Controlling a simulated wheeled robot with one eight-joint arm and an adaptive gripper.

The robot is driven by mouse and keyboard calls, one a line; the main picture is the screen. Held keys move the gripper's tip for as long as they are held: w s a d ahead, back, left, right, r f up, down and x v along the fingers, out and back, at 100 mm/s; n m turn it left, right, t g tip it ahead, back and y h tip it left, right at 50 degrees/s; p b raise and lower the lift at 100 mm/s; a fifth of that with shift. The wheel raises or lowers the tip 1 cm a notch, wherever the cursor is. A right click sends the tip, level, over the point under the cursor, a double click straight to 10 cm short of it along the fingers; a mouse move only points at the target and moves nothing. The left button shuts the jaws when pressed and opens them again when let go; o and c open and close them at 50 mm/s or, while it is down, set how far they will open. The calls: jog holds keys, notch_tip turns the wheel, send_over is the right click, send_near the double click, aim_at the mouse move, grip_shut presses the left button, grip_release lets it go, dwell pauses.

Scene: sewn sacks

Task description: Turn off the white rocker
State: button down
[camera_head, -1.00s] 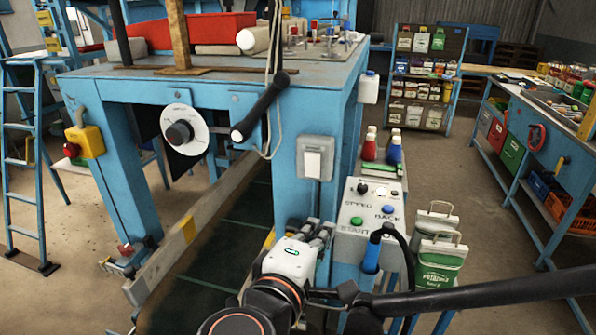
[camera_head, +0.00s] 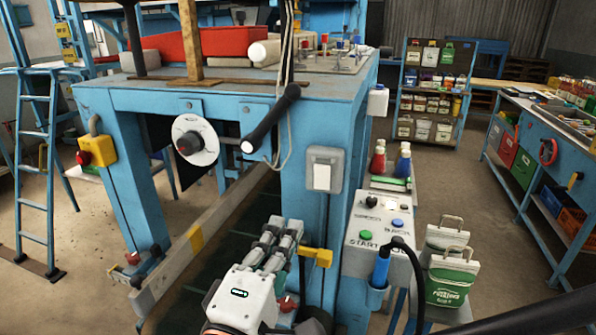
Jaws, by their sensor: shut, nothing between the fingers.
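The white rocker (camera_head: 321,177) sits in a grey box (camera_head: 338,165) on the front of the blue machine leg. I cannot tell which way it is tipped. My gripper (camera_head: 286,226) is in the lower middle of the head view, below and a little left of the rocker. Its fingers point up and away from me, shut and empty. It is apart from the rocker.
A control box (camera_head: 385,236) with green and blue buttons stands right of the leg. A yellow bracket (camera_head: 315,252) is right of my gripper. A dial (camera_head: 194,140) and a yellow box with a red button (camera_head: 97,149) are farther left.

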aim_at(314, 167)
jog(key=x, duration=1.3)
jog(key=shift+w+d, duration=0.1)
jog(key=shift+w, duration=0.05)
jog(key=shift+w+d+r+p, duration=0.2)
jog(key=shift+w+r+p, duration=0.2)
jog(key=shift+a+f, duration=0.1)
jog(key=shift+f, duration=0.1)
